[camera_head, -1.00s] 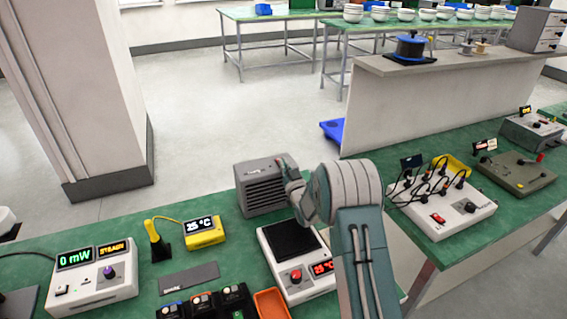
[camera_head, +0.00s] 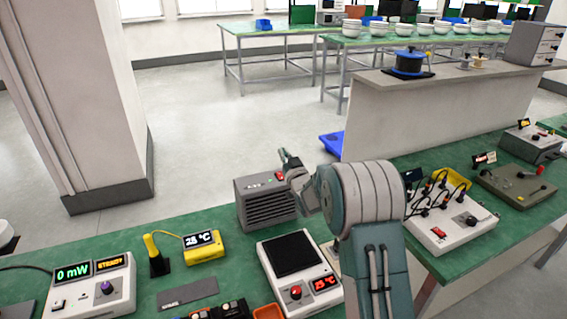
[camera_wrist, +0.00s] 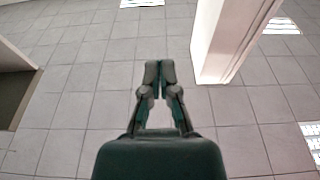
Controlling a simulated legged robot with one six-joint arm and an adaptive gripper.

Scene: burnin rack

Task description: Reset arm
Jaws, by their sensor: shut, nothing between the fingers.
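My arm reaches up from the bottom right of the head view over the green bench. My gripper (camera_head: 288,158) is at the arm's far end, just above and behind the grey vented box (camera_head: 265,203). In the wrist view my gripper (camera_wrist: 159,75) has its two fingertips together with nothing between them.
On the green bench (camera_head: 210,260) stand a hot plate unit (camera_head: 315,284), a yellow temperature meter (camera_head: 204,247) and a power meter (camera_head: 95,288). A wired white box (camera_head: 455,233) stands on the right bench. The floor behind is open.

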